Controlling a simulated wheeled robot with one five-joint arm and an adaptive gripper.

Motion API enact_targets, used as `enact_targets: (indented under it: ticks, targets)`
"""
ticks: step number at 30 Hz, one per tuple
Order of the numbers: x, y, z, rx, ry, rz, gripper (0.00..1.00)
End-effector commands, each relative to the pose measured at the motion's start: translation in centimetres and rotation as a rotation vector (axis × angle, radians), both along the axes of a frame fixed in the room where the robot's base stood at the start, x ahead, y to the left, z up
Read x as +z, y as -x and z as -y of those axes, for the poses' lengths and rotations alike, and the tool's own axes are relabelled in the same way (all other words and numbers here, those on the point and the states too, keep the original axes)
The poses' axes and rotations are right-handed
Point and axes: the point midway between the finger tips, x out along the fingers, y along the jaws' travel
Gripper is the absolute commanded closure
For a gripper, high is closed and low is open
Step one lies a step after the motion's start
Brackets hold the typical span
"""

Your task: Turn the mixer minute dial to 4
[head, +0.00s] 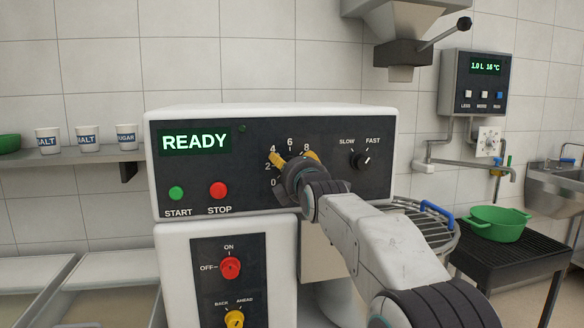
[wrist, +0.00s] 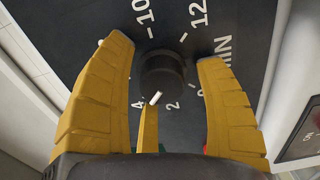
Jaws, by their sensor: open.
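The mixer minute dial is a black round knob (wrist: 162,72) on the dark control panel (head: 325,190) in the head view. In the wrist view its white mark lies between the numbers 2 and 4. My gripper (head: 295,157) is at the dial in the head view and hides the knob there. In the wrist view my gripper (wrist: 163,53) is open, with one yellow finger on each side of the knob and gaps between. A narrow yellow piece also shows below the knob. I cannot tell whether it touches the knob.
The panel display (head: 195,142) reads READY. A green start button (head: 176,193) and a red stop button (head: 218,190) are at its left. The slow/fast knob (head: 360,159) is right of the dial. A red on/off switch (head: 230,268) and a yellow knob (head: 234,318) are below.

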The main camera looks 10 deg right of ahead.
Motion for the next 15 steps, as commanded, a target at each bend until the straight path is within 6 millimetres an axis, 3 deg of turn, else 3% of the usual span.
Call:
enact_targets:
  ticks: [9, 15]
  targets:
    - [-0.1, 0.2, 0.0, 0.000, 0.000, -0.003, 0.35]
    - [0.0, 1.7, 0.0, 0.000, 0.000, -0.003, 0.35]
